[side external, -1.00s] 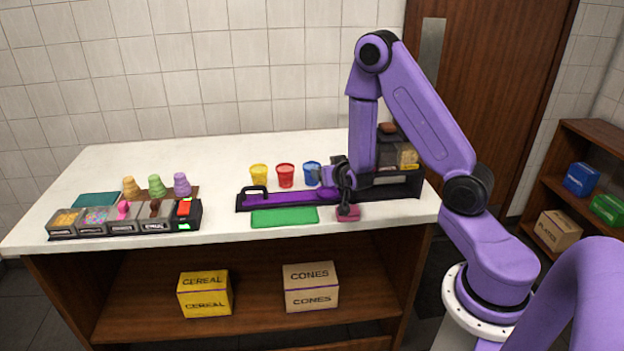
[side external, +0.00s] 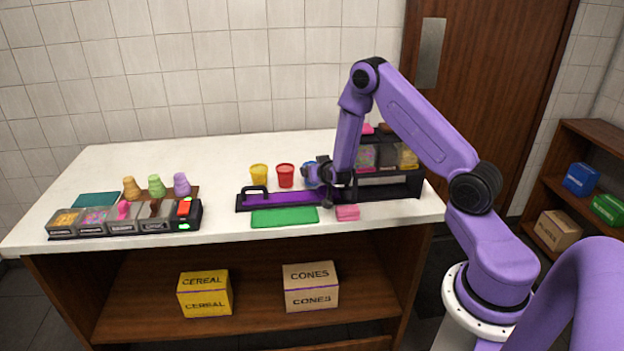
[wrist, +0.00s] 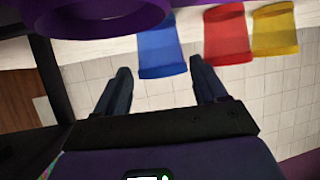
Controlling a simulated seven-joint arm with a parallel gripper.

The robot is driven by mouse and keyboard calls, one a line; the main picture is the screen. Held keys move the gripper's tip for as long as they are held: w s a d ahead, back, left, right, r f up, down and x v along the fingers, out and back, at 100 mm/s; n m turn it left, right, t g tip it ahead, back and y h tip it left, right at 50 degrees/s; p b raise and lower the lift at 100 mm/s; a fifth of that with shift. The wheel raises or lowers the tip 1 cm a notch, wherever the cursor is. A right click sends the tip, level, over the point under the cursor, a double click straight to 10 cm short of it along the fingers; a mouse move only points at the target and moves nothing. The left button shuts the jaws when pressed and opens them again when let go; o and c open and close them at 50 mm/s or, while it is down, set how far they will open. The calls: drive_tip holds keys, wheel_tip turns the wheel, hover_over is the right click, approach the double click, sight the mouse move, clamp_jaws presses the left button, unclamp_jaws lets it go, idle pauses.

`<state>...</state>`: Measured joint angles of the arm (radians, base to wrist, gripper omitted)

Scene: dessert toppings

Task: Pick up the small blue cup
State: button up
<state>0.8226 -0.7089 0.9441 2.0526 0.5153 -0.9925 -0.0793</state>
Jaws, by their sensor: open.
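The small blue cup (side external: 308,174) stands on the counter at the right end of a row of cups, partly hidden behind my gripper in the side view. In the wrist view, the blue cup (wrist: 162,48) is in the gap between my gripper's (wrist: 160,68) two spread fingers, around or just past their tips. My gripper is open and holds nothing. I cannot tell whether a finger touches the cup. In the side view, my gripper (side external: 325,190) is low over the counter, beside the cup.
A red cup (side external: 285,176) and a yellow cup (side external: 259,175) stand to the left. A purple-black tray (side external: 285,198) lies in front, with a green mat (side external: 285,216) and pink block (side external: 347,212). A black topping rack (side external: 398,190) stands close on the right.

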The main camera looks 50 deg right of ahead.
drive_tip(key=shift+f+x, duration=0.2)
drive_tip(key=shift+x, duration=1.85)
drive_tip(key=shift+a, duration=0.15)
drive_tip(key=c, duration=0.7)
